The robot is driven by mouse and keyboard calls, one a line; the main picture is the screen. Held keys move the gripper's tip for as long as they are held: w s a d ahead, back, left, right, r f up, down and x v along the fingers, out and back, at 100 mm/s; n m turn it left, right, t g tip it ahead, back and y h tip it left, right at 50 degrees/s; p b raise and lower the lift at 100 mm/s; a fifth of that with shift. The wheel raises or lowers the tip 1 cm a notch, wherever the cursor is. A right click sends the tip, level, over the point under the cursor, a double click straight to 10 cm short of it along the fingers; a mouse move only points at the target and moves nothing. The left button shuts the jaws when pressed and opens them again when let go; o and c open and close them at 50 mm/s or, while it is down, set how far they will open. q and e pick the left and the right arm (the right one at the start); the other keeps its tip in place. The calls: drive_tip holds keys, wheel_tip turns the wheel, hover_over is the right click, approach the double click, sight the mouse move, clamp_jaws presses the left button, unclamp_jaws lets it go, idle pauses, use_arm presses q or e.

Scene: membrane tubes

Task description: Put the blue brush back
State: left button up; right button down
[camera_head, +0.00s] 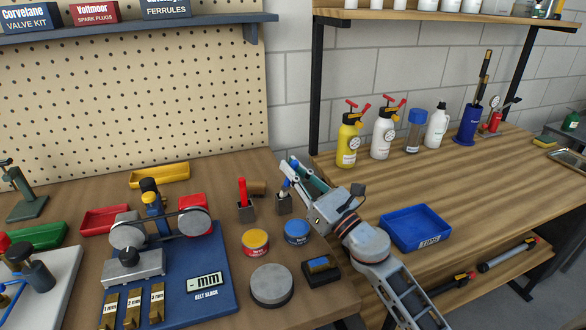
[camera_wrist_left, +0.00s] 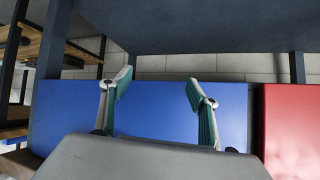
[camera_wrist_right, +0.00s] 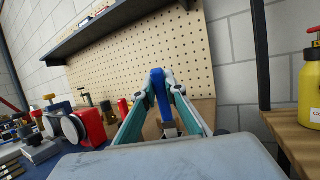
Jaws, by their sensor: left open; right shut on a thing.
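The blue brush (camera_wrist_right: 159,88) is upright between the fingers of my right gripper (camera_wrist_right: 163,84) in the right wrist view. In the head view my right gripper (camera_head: 291,170) is shut on the blue brush (camera_head: 284,186), right over a small dark holder (camera_head: 284,204). I cannot tell whether the brush's lower end is inside this holder. A red brush (camera_head: 242,190) stands in a second dark holder (camera_head: 246,213) to the left. My left gripper (camera_wrist_left: 152,95) is open and empty in the left wrist view; it is outside the head view.
A blue tin (camera_head: 297,238) and a yellow-and-red tin (camera_head: 255,245) stand in front of the holders. A grey round block (camera_head: 271,285) is nearer. The blue belt fixture (camera_head: 205,255) is left. A blue tray (camera_head: 414,233) and bottles are on the right bench.

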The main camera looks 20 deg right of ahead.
use_arm(q)
drive_tip(key=shift+f, duration=0.15)
use_arm(e)
drive_tip(key=shift+f, duration=0.2)
drive_tip(key=c, duration=2.1)
unclamp_jaws()
use_arm(q)
drive_tip(key=shift+w, duration=0.1)
drive_tip(key=shift+r, duration=0.2)
use_arm(e)
drive_tip(key=shift+r, duration=0.15)
drive_tip(key=shift+r, duration=0.3)
drive_tip(key=shift+r+p, duration=0.4)
drive_tip(key=shift+p, duration=0.25)
use_arm(q)
drive_tip(key=f+b, duration=0.1)
drive_tip(key=b, duration=0.1)
drive_tip(key=w+a+b, duration=0.1)
drive_tip(key=b, duration=0.1)
drive_tip(key=shift+f, duration=0.35)
use_arm(e)
drive_tip(key=v, duration=1.2)
drive_tip(key=shift+f, duration=0.25)
